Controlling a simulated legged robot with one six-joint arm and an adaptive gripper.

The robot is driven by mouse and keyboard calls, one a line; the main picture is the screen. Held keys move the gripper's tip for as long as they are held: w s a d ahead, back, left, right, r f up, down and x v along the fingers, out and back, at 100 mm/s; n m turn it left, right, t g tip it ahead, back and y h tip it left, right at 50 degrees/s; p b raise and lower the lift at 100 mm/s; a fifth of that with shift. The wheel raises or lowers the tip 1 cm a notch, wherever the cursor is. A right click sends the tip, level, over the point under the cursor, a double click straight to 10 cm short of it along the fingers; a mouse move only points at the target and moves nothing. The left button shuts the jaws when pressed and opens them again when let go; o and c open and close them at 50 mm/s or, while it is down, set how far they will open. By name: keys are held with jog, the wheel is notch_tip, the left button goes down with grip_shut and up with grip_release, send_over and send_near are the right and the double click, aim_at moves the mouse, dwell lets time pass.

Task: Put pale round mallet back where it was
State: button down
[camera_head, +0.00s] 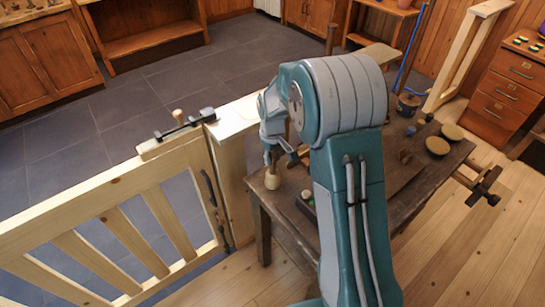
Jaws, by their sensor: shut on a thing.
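The pale round mallet (272,180) hangs head down, with its brown handle rising to my gripper (272,155). My gripper is shut on the handle, over the left end of the dark wooden workbench (285,205). The head shows in front of the bench top, close to its left edge; I cannot tell whether it touches the wood. My fingers are small in view and partly hidden by my own arm. My arm also covers much of the bench's middle.
A small dark tray (306,203) lies right of the mallet. Two round tan pieces (438,146) and several small dark items (406,157) lie on the bench's right part. A pale slatted gate (120,215) with a dark latch (185,122) stands left of the bench.

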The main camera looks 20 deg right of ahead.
jog(key=shift+c, duration=2.4)
grip_release()
notch_tip(320, 180, up, 12)
jog(key=shift+r, duration=0.1)
jog(key=s+r+m+t, duration=0.1)
jog(key=s+r+t, duration=0.1)
jog(key=s, duration=0.7)
jog(key=s+r+m+t, duration=0.1)
jog(key=s+r, duration=0.3)
jog(key=s, duration=0.6)
jog(key=s+r+m+t, duration=0.2)
jog(key=s+r, duration=0.1)
jog(key=s, duration=0.6)
jog(key=shift+s+r+m+t, duration=0.15)
jog(key=shift+r+m+t, duration=0.15)
jog(key=shift+r, duration=0.1)
